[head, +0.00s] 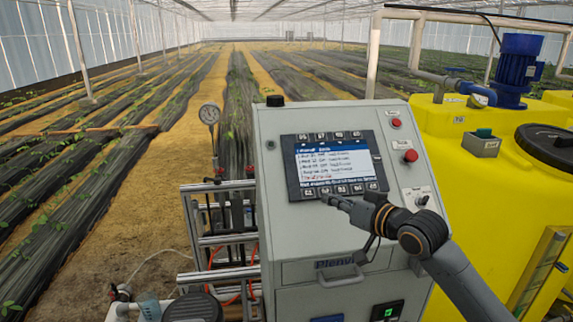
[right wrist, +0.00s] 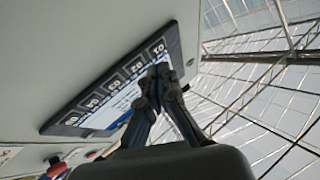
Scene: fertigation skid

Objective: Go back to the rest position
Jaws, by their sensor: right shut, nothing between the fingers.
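My right gripper (head: 332,201) is shut and empty, with its fingertips in front of the lower edge of the control panel's screen (head: 333,160). In the right wrist view the closed fingers (right wrist: 160,72) overlap the keyed edge of the screen unit (right wrist: 110,90). I cannot tell whether the tips touch it. The screen is lit and shows several lines of text, with a red line near the bottom. My right arm comes in from the lower right. My left gripper is not in view.
The grey control cabinet (head: 290,240) carries two red buttons (head: 410,156) at right. A yellow tank (head: 460,190) with a blue motor (head: 517,70) stands on the right. A pressure gauge (head: 209,114) and metal frame (head: 215,240) are at left. Crop rows lie behind.

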